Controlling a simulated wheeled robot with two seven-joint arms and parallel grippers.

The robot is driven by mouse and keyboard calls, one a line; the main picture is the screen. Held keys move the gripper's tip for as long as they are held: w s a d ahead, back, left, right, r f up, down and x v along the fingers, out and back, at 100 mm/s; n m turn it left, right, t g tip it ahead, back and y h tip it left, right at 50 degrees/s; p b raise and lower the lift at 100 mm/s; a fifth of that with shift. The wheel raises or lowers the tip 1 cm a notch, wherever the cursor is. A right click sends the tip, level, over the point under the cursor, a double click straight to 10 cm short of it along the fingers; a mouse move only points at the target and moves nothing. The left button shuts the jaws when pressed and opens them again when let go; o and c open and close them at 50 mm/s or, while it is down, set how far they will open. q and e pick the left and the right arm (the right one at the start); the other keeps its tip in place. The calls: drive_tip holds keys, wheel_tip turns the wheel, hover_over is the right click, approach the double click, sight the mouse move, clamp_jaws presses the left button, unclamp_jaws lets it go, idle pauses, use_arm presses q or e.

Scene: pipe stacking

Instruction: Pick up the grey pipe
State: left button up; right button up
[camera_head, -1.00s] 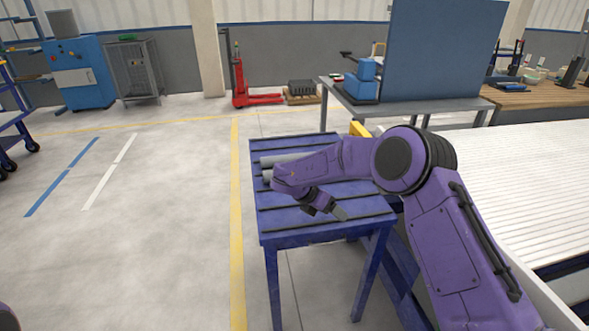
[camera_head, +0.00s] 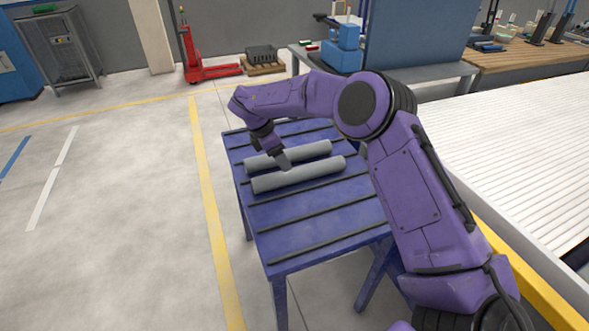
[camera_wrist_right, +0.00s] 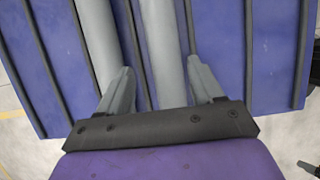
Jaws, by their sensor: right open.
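Two grey pipes lie side by side on a blue ribbed table (camera_head: 330,225): the far pipe (camera_head: 312,150) and the near pipe (camera_head: 310,177). My right gripper (camera_head: 284,162) points down over the pipes toward their left half, and its tip overlaps them in the head view. In the right wrist view the gripper (camera_wrist_right: 160,66) is open, with one pipe (camera_wrist_right: 163,35) running between its fingers. The other pipe (camera_wrist_right: 96,35) passes just outside the left finger. Whether the fingers touch a pipe cannot be told. My left gripper is out of view.
Dark raised strips (camera_head: 320,233) cross the tabletop, and its front part is clear. A white slatted conveyor surface (camera_head: 510,150) with a yellow edge stands to the right. Open floor lies left. A red pallet jack (camera_head: 205,68) stands behind.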

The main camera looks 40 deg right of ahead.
sight(291, 173)
drive_tip(key=x, duration=0.2)
drive_tip(key=p+x, duration=0.1)
drive_tip(key=x, duration=0.5)
drive_tip(key=shift+s+r, duration=0.1)
drive_tip(key=shift+s, duration=0.25)
drive_tip(key=c, duration=0.9)
